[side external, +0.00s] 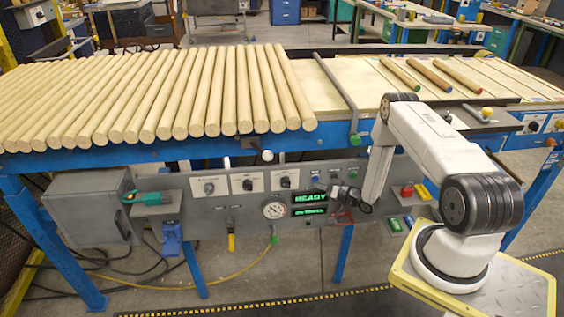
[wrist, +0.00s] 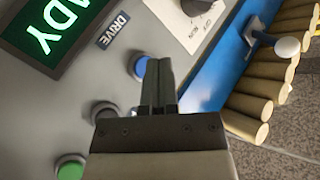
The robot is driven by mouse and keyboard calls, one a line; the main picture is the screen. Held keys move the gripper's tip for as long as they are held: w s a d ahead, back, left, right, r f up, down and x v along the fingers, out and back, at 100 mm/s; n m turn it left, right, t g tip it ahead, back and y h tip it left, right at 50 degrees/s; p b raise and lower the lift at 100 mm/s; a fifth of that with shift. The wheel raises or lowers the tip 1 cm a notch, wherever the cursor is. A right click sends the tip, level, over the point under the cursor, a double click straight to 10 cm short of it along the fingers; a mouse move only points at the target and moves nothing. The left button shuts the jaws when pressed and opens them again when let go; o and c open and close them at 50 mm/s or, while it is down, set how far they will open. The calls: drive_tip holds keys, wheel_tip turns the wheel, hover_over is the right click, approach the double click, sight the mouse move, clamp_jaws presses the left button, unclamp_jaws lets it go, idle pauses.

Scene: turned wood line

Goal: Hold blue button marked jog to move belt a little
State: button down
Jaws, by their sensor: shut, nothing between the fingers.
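A blue button (wrist: 139,66) sits on the grey control panel (wrist: 75,80) in the wrist view. No jog marking is readable there. My gripper (wrist: 158,62) is shut and empty. Its fingertips appear just right of the blue button and overlap its edge in the picture. I cannot tell whether they touch it. In the side view my gripper (side external: 338,193) is in front of the panel, right of the green READY display (side external: 310,197).
A dark button (wrist: 104,112) and a green button (wrist: 70,167) sit below the blue one. A white-knobbed lever (wrist: 287,46) stands near the wooden rods (wrist: 245,124). The blue belt frame (side external: 225,149) runs above the panel.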

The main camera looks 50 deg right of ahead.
drive_tip(key=shift+w+d, duration=0.55)
drive_tip(key=shift+d, duration=0.05)
idle(2.3)
drive_tip(key=shift+s+a, duration=0.1)
drive_tip(key=shift+a, duration=0.05)
idle(1.6)
drive_tip(key=shift+s+a, duration=0.45)
drive_tip(key=shift+s+a, duration=0.1)
drive_tip(key=shift+s+a, duration=1.65)
drive_tip(key=shift+s, duration=0.05)
